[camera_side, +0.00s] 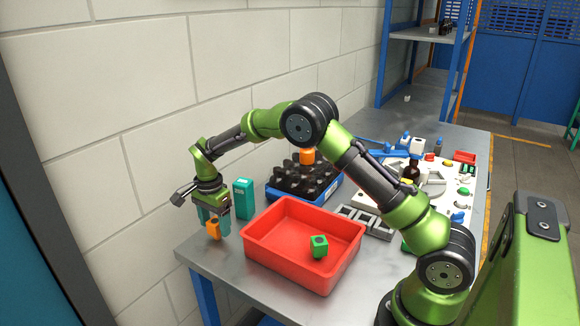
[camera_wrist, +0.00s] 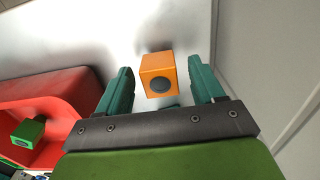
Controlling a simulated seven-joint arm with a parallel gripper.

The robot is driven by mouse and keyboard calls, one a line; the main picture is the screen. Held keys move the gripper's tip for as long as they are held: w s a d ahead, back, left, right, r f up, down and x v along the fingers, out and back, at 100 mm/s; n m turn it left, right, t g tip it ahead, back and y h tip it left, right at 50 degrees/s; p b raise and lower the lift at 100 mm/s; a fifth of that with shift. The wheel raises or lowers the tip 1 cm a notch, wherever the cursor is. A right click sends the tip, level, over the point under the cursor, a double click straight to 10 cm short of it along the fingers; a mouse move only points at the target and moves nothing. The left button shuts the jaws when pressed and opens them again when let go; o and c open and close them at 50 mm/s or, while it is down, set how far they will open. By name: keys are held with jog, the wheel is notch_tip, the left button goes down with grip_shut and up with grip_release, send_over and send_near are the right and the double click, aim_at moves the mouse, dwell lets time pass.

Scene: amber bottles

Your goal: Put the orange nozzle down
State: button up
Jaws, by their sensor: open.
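The orange nozzle (camera_side: 213,230) is a small block at the left end of the grey table, left of the red bin. In the wrist view the orange nozzle (camera_wrist: 157,66) shows a dark round hole and sits between my teal fingers, with a gap on both sides. My gripper (camera_side: 213,222) is open and points down around it. The wrist view also shows my gripper (camera_wrist: 161,78) with its fingers apart. Whether the nozzle's underside touches the table is hard to tell.
The red bin (camera_side: 270,256) holds a green nozzle (camera_side: 319,246). A teal box (camera_side: 243,198) stands close behind my gripper. A blue crate (camera_side: 284,197) of dark bottles has an orange piece (camera_side: 307,157) on top. A white wall (camera_side: 110,180) runs along the back.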

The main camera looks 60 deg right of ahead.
aim_at(215, 221)
jog(key=s+r+n+t, duration=0.1)
jog(key=s+r, duration=0.1)
jog(key=r, duration=0.7)
jog(key=s+r+n, duration=0.1)
jog(key=s+r, duration=0.1)
jog(key=r, duration=0.6)
jog(key=s+a+r+n+t+y, duration=0.15)
jog(key=s+r+n, duration=0.25)
jog(key=s, duration=0.4)
jog(key=s+a+r+n+t, duration=0.1)
jog(key=s+r+n+t, duration=0.2)
jog(key=s, duration=0.5)
jog(key=s+f+n+t, duration=0.1)
jog(key=s+f+n, duration=0.1)
jog(key=s+n, duration=0.3)
jog(key=s, duration=0.4)
jog(key=shift+s+a+f+t, duration=0.2)
jog(key=shift+a+f+t, duration=0.05)
jog(key=shift+a+t, duration=0.1)
